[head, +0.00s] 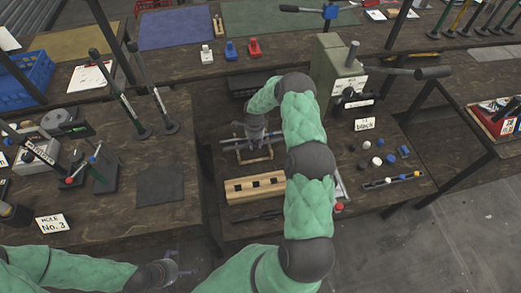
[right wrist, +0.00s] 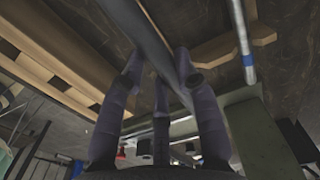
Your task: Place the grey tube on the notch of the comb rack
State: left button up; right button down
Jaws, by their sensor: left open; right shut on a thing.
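My right gripper (head: 256,133) is over the middle bench, shut on the grey tube (right wrist: 150,35). In the right wrist view the tube runs slantwise between the dark fingers (right wrist: 165,85). The light wooden comb rack (head: 258,158) is just under the gripper; part of it also shows in the right wrist view (right wrist: 205,50). The held tube is close to the rack, but I cannot tell whether they touch. A thinner silver tube with a blue band (right wrist: 243,40) lies across the rack beside the held tube. My left gripper (head: 180,272) is open and empty at the bottom left.
A wooden block with square dark holes (head: 285,184) lies in front of the rack. A green press (head: 325,65) stands behind right. Small balls (head: 377,161) and a labelled card (head: 364,124) lie right of my right arm. The left bench holds tools and a dark mat (head: 160,187).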

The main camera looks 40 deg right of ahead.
jog(key=d+f, duration=0.1)
jog(key=d+f+b, duration=0.1)
jog(key=f, duration=0.1)
jog(key=shift+s+d+f, duration=0.15)
jog(key=shift+d+f, duration=0.05)
jog(key=shift+d, duration=0.2)
jog(key=shift+d+f+b, duration=0.15)
jog(key=shift+f+b, duration=0.6)
jog(key=shift+f, duration=0.85)
jog(key=shift+f, duration=0.1)
jog(key=c, duration=0.9)
grip_release()
jog(key=shift+r, duration=0.2)
notch_tip(320, 180, up, 12)
jog(key=p, duration=0.4)
jog(key=shift+f, duration=0.1)
